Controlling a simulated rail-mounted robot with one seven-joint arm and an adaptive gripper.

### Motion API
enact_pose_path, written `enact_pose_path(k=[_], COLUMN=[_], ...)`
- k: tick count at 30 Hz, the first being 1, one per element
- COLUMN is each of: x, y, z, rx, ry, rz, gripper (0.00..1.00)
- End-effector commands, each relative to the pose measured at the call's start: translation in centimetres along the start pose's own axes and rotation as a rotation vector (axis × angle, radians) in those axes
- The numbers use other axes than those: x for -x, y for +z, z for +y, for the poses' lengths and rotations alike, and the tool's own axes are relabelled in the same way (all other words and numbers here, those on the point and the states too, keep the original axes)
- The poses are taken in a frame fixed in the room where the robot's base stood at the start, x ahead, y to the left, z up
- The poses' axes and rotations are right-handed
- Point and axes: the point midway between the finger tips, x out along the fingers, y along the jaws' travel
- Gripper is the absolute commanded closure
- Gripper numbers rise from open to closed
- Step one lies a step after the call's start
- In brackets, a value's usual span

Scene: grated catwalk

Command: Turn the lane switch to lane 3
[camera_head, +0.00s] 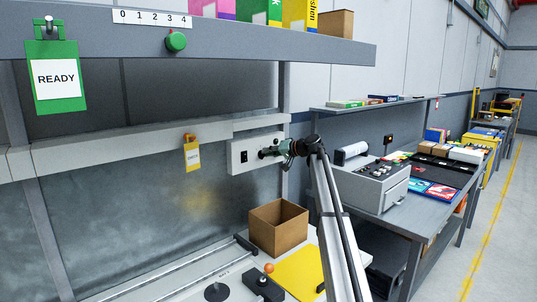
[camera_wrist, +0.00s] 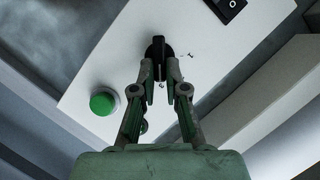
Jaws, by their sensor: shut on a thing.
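The lane switch looks to be the black rotary knob (camera_wrist: 158,48) on a white control box (camera_wrist: 105,62). My gripper (camera_wrist: 159,75) has its two fingers on either side of the knob, shut on it. The knob's narrow end points up in the wrist view. Small marks beside it are too small to read. In the head view the box (camera_head: 236,163) hangs under the shelf, and my gripper (camera_head: 268,152) reaches its face from the right; the knob is mostly hidden there.
The box also carries a green button (camera_wrist: 103,101) and a black rocker switch (camera_wrist: 226,7). A yellow tag (camera_head: 192,157) hangs to its left. An open cardboard box (camera_head: 279,229) stands below. A shelf (camera_head: 240,46) with a 0-to-4 strip (camera_head: 151,18) runs above.

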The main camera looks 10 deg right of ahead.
Motion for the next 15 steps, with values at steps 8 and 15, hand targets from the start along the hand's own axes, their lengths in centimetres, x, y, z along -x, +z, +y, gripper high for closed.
enact_pose_path(k=[8,15], x=[-0.01,-0.02], y=[-0.04,-0.03], z=[-0.02,-0.01], rx=[-0.006,-0.005], ry=[-0.002,-0.002], rz=[0.001,0.001], gripper=[1.00,0.62])
